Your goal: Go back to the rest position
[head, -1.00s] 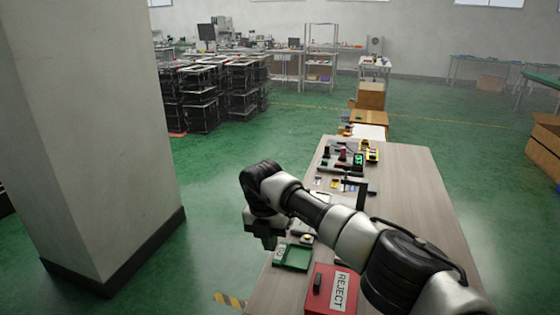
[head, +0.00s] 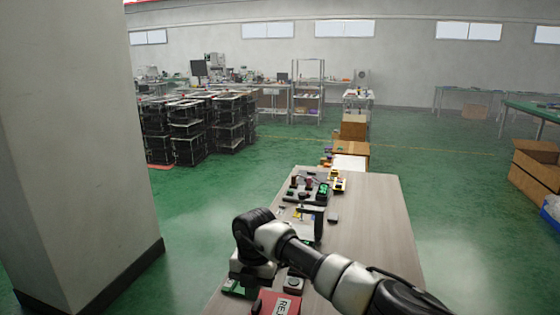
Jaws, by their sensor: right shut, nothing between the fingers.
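My right arm reaches in from the lower right over the long wooden table (head: 372,225). My right gripper (head: 256,281) hangs at the table's left edge, above the near end, beside a green tray (head: 236,290). It is shut and empty, partly lost against the tray. My left gripper is not in view.
A red box (head: 270,303) with a reject label sits at the table's near end. A thick pillar (head: 75,150) rises at the left. Black racks (head: 190,128) stand behind it. The table's right side and the green floor (head: 450,230) right of it are clear.

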